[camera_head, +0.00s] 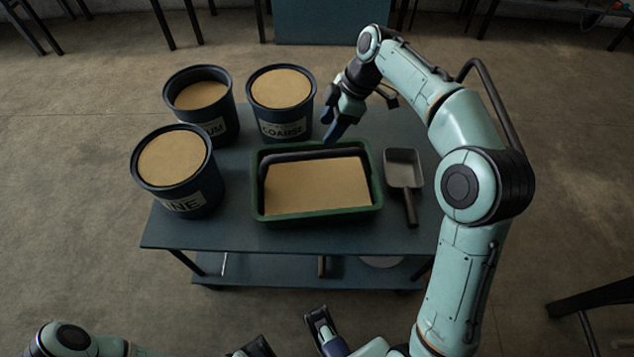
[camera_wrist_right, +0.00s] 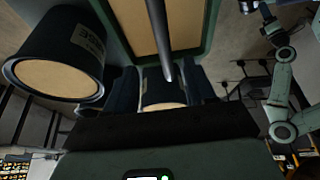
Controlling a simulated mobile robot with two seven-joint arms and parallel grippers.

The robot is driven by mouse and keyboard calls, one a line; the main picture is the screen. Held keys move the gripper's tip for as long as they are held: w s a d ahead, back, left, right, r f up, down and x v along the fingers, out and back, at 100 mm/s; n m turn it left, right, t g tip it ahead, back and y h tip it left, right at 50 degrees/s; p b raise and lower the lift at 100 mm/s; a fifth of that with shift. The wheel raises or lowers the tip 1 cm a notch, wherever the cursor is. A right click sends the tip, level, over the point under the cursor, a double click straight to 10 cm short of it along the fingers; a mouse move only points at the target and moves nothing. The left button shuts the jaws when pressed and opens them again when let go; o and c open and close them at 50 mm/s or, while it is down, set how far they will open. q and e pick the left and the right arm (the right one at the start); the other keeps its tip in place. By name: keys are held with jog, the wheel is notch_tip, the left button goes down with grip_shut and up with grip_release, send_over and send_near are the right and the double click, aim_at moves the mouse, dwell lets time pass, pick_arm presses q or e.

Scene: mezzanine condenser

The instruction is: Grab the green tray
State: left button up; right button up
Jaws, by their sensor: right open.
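The green tray (camera_head: 317,215) is a rectangular bin with a green rim, sitting on the dark cart and holding a flat bed of sand. In the right wrist view, its green rim (camera_wrist_right: 206,45) shows at the top. My right gripper (camera_head: 340,116) is open and empty, at the tray's far edge right of centre, fingers pointing down. I cannot tell whether it touches the rim. Its two dark fingers show apart in the wrist view (camera_wrist_right: 160,88). Parts of what looks like my left gripper (camera_head: 290,337) show at the bottom edge, mostly cut off.
Three sand-filled buckets stand on the cart: COARSE (camera_head: 282,126) behind the tray, FINE (camera_head: 178,198) at left, and another (camera_head: 215,130) behind left. A grey scoop (camera_head: 404,170) lies close right of the tray. The cart's front strip (camera_head: 300,239) is clear.

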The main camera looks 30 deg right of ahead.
aim_at(315, 152)
jog(key=b+x, duration=0.1)
jog(key=x, duration=0.5)
jog(key=shift+a+f, duration=0.1)
jog(key=shift+f, duration=0.1)
jog(key=shift+s+b+x, duration=0.1)
jog(key=shift+b+x, duration=0.4)
jog(key=shift+x, duration=1.1)
jog(key=shift+s+b+x, duration=0.15)
jog(key=shift+b+x, duration=0.35)
jog(key=shift+x, duration=1.05)
pick_arm(q)
jog(key=shift+t+y, duration=0.3)
jog(key=shift+t, duration=0.4)
jog(key=w+f, duration=0.1)
jog(key=w+a+f, duration=0.1)
jog(key=w+f, duration=0.1)
jog(key=w, duration=0.1)
jog(key=shift+a+f, duration=0.3)
pick_arm(e)
jog(key=shift+f, duration=0.1)
grip_shut()
pick_arm(q)
jog(key=shift+s, duration=0.1)
pick_arm(e)
jog(key=shift+w+r, duration=0.1)
jog(key=shift+r, duration=0.2)
